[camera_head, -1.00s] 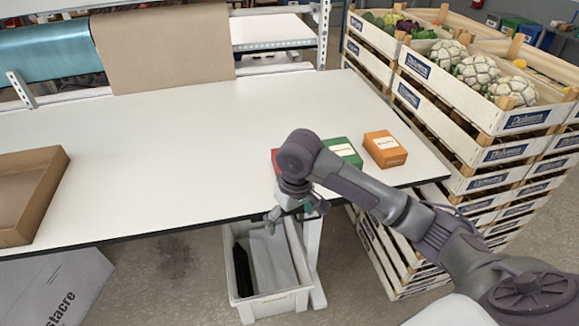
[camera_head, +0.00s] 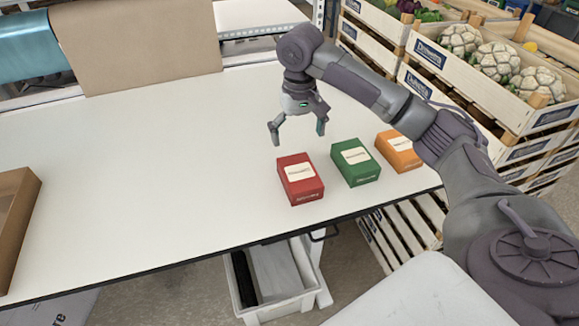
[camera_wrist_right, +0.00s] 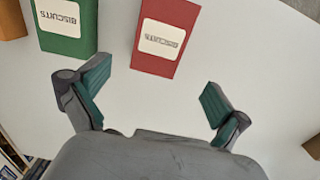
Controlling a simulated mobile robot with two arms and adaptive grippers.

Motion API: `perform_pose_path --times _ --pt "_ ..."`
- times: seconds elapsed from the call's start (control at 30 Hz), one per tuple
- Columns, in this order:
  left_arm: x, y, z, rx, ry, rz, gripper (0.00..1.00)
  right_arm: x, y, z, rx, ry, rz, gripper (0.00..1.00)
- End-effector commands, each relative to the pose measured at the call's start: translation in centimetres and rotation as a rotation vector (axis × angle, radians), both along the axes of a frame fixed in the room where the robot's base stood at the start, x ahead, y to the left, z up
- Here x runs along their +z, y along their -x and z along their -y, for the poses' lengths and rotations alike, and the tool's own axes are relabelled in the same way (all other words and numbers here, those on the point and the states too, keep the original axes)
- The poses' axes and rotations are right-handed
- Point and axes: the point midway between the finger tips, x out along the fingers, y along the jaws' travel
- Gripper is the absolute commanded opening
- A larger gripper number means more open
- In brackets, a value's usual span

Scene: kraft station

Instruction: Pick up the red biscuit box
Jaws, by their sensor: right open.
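The red biscuit box (camera_head: 300,180) lies flat on the white table near its front edge, its white label facing up. My right gripper (camera_head: 298,138) is open and empty, above the table and just behind the red box in the head view. In the right wrist view the red box (camera_wrist_right: 164,36) is ahead of the open fingers (camera_wrist_right: 152,98), between their lines and apart from them. My left gripper is in neither view.
A green box (camera_head: 356,163) stands close to the right of the red one, with an orange box (camera_head: 399,151) beyond it. A cardboard tray (camera_head: 22,215) is at the left. Crates of vegetables (camera_head: 480,95) stand right of the table. The table's middle is clear.

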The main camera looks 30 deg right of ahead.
Motion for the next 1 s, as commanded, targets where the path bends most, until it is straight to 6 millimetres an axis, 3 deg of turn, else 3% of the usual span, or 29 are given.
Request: perform_pose_path --times 0.4,0.57,0.8,1.0 --pt "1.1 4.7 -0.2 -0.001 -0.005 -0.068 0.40 -7.2 0.2 0.0 0.000 0.000 -0.004 1.00" --pt "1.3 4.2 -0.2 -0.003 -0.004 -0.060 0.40 -8.3 0.2 0.0 0.001 0.000 -0.002 1.00" --pt "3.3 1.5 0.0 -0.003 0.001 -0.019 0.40 -11.1 0.9 -0.1 0.001 0.002 -0.005 1.00" --pt "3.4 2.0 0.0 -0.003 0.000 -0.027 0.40 -13.3 0.8 -0.1 0.001 0.000 -0.002 1.00"
